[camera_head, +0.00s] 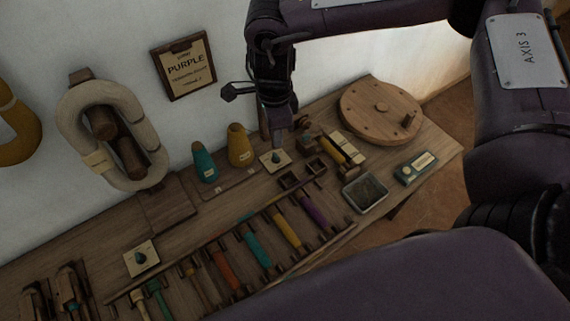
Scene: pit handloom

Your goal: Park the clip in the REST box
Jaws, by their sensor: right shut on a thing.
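My right gripper (278,138) hangs from the top over the back of the bench, fingers down. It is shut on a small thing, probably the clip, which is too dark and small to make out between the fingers. The fingertips are just above a cream tile (267,166) with a dark teal knob; I cannot tell the exact gap. No REST lettering is readable, so I cannot tell which box is REST. My left gripper is not in view.
Teal (204,163) and yellow (239,147) cones stand left of the gripper. A rack of coloured bobbins (257,249) fills the front. A yarn hank (72,126) hangs on the wall.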

